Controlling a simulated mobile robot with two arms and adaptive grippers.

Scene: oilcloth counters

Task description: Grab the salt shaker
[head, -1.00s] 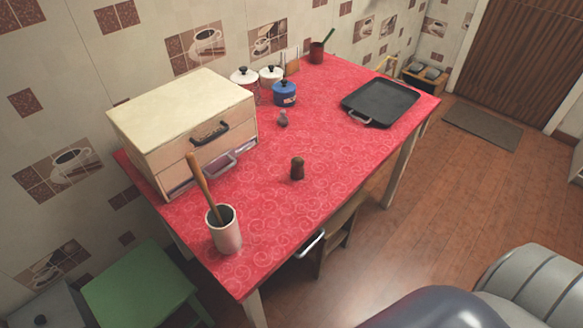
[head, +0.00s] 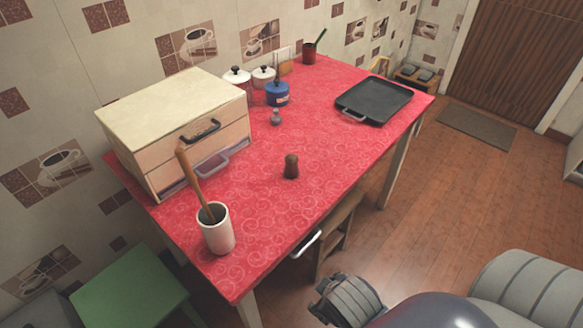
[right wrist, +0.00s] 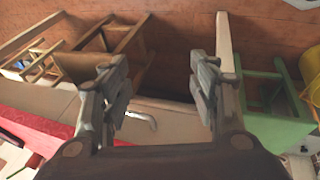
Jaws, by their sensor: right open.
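Two small shakers stand upright on the red-topped table (head: 330,120) in the head view. One is a dark brown shaker (head: 291,167) near the middle of the table. The other is a small grey shaker (head: 276,118) in front of the blue pot. I cannot tell from their looks which one holds salt. My right gripper (right wrist: 160,80) is open and empty in the right wrist view, with the table's side and a drawer handle (right wrist: 142,119) beyond it. Neither shaker shows in that view. My left gripper is not in view.
A cream drawer box (head: 178,130) and a white cup (head: 217,230) with a wooden utensil stand at the left. Pots, including a blue one (head: 277,93), and a black tray (head: 374,100) stand farther back. A green stool (head: 130,288) is beside the table. The tabletop around the brown shaker is clear.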

